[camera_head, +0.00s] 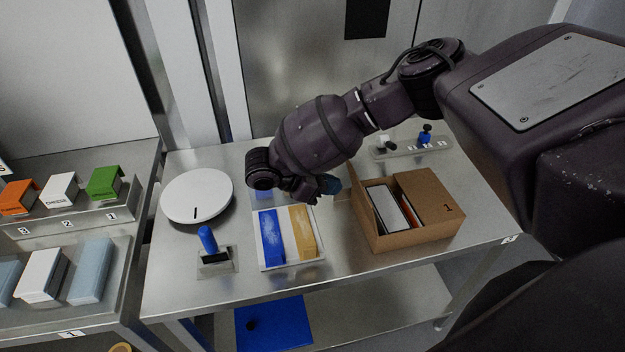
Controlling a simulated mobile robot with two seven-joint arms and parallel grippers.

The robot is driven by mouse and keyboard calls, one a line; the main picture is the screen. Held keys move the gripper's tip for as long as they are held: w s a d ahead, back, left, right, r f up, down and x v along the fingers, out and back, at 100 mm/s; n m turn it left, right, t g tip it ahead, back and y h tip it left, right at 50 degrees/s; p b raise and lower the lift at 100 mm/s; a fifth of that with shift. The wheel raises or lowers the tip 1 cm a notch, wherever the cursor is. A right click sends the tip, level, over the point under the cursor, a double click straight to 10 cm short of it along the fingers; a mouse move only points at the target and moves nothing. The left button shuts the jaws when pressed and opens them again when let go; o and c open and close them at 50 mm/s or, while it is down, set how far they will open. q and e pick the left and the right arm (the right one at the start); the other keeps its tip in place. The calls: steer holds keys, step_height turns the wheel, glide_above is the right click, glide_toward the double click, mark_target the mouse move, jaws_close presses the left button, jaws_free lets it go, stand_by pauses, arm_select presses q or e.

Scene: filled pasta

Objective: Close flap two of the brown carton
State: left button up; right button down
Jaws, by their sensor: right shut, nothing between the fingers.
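The brown carton (410,237) stands on the right part of the steel table. A closed flap marked 1 (432,192) covers its right half. The left half is open, and a white item (389,207) and a dark item with an orange edge show inside. A brown flap (362,206) stands raised at the carton's left side; it carries no number that I can read. My right gripper (327,187) is shut and empty, just left of the carton's back left corner. I cannot tell whether it touches the flap. My left gripper is not in view.
A white tray (292,265) with a blue and a yellow block lies left of the carton. A round white disc (196,196), a blue-handled stamp (208,239) and a strip with small knobs (411,147) share the table. Coloured boxes (61,190) stand on the left shelf.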

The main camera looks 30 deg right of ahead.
mark_target(357, 181)
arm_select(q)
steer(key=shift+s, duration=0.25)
arm_select(e)
steer(key=shift+s+d+r, duration=0.15)
steer(key=shift+d+r, duration=0.15)
steer(key=shift+d, duration=0.5)
steer(key=shift+s+d+r, duration=0.15)
steer(key=shift+d+r, duration=0.15)
steer(key=shift+d, duration=0.45)
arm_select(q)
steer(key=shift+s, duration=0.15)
arm_select(e)
steer(key=shift+w, duration=0.1)
